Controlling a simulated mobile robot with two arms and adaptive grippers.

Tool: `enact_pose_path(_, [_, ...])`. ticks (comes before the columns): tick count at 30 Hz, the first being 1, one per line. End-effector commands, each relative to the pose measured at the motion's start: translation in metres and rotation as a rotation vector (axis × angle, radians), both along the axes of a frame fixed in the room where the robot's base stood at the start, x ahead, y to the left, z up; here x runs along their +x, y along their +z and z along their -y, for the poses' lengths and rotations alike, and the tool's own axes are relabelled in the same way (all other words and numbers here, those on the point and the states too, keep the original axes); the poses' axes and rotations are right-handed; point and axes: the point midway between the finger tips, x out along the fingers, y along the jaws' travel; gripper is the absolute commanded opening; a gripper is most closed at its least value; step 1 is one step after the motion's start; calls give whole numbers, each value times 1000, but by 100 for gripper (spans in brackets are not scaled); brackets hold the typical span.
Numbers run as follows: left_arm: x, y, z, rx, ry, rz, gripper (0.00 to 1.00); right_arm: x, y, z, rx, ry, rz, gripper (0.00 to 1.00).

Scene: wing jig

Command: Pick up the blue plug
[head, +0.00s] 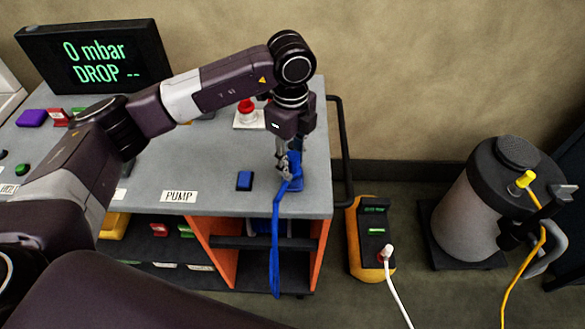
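The blue plug (296,183) is near the front right corner of the grey cart top (215,165). Its blue cable (275,245) hangs down over the front edge. My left gripper (289,169) points down at the plug, with its fingertips at the plug's upper part. The fingers partly cover the plug, and I cannot tell whether they are closed on it. My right gripper is not in view.
A small blue block (245,180) and a PUMP label (179,196) are left of the plug. A red button (249,112) and a display (95,58) stand behind. A black rail (342,150) runs along the right side. A yellow device (371,240) and a tank (485,205) stand on the floor.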

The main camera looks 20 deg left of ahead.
Motion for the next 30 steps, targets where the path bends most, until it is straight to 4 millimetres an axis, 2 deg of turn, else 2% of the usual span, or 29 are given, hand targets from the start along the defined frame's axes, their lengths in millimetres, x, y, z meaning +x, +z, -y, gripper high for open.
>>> enact_pose_path(1, [0, 0, 0, 0, 0, 0, 24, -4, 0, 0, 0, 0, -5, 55])
enact_pose_path(8, [0, 1, 0, -1, 0, 2, 0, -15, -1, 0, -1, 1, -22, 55])
enact_pose_path(15, [0, 2, 0, -1, 0, 2, 0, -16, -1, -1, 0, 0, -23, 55])
enact_pose_path(20, [1, 10, 1, -2, 0, 5, 0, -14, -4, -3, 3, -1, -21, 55])
enact_pose_path(26, [2, 41, 1, -3, -1, 8, 0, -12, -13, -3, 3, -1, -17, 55])
enact_pose_path(30, [2, 79, 1, -3, -1, 9, 0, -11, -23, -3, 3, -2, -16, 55])
